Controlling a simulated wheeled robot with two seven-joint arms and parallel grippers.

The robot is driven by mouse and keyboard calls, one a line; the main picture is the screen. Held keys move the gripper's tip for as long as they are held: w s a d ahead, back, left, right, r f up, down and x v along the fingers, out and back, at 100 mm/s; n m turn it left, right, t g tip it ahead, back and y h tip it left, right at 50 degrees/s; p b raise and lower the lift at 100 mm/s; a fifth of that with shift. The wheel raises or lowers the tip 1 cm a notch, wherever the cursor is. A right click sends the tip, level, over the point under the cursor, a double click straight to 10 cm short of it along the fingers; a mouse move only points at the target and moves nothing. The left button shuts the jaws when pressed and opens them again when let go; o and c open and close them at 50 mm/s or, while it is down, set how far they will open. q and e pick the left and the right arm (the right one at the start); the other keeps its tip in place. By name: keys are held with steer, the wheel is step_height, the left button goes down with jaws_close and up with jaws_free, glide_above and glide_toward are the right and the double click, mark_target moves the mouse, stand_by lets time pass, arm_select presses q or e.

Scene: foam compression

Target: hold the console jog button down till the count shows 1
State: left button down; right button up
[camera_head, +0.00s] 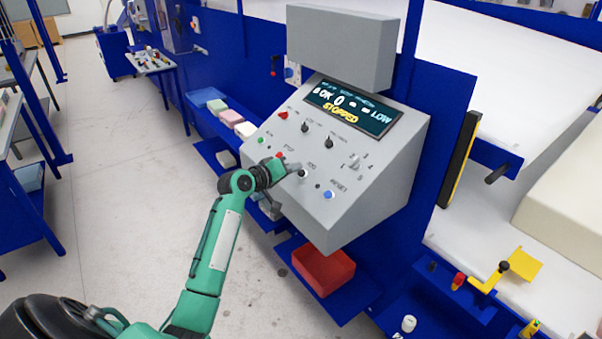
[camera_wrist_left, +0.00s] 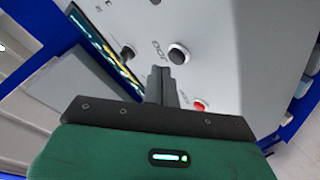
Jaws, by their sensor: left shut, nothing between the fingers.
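The console (camera_head: 353,193) is a grey sloped box with a dark display (camera_head: 352,106) on top, reading OK, 0, LOW and, in yellow, STOPPED. The jog button (camera_head: 303,174) is a small round button with a pale ring on the console's lower face. It shows with its JOG label in the left wrist view (camera_wrist_left: 179,54). My left gripper (camera_head: 294,170) is shut and empty, with its fingertips close beside the jog button. In the wrist view the tips (camera_wrist_left: 160,73) appear just short of the button; the button is not covered. My right gripper is not in view.
A red stop button (camera_wrist_left: 200,105) lies close to my fingers on one side. A blue reset button (camera_head: 328,195) sits on the other. Black knobs (camera_head: 328,143) are higher on the panel. A red bin (camera_head: 323,268) stands below the console.

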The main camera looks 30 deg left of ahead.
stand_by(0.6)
arm_select(q)
steer(key=shift+w+d+f, duration=0.1)
steer(key=shift+w+f, duration=0.1)
steer(key=shift+f, duration=0.15)
